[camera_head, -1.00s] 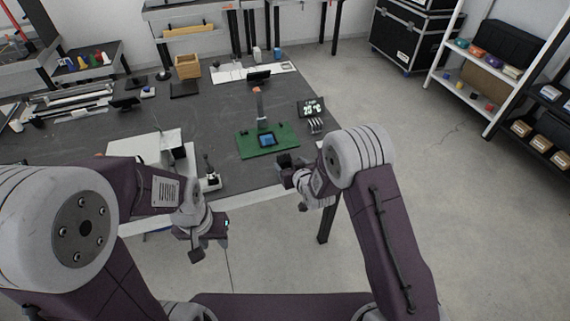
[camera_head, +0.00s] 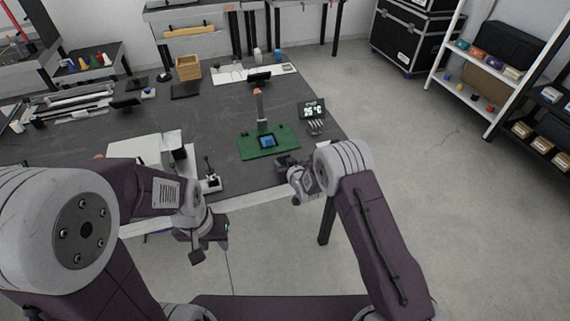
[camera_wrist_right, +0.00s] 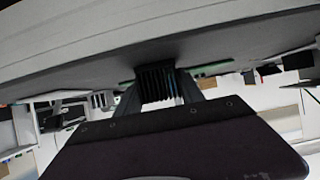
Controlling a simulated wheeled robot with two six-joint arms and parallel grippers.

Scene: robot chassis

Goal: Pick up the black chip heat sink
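The black chip heat sink (camera_wrist_right: 156,82) shows in the right wrist view as a small dark block with ribbed fins. The two fingers of my right gripper (camera_wrist_right: 158,92) lie flush against its sides and appear shut on it. In the head view my right gripper (camera_head: 285,162) is at the front right of the green mat (camera_head: 252,148); its dark tip is too small there to tell the heat sink apart from the fingers. My left gripper (camera_head: 198,243) hangs in front of the table; its opening is unclear.
A blue-topped chip (camera_head: 267,141) sits on the green mat. A black tray with white pieces (camera_head: 312,109) and grey finned pieces (camera_head: 316,127) lie to its right. A white box-like device (camera_head: 148,149) and a small upright tool (camera_head: 210,178) stand left. The dark table (camera_head: 220,115) has free room behind.

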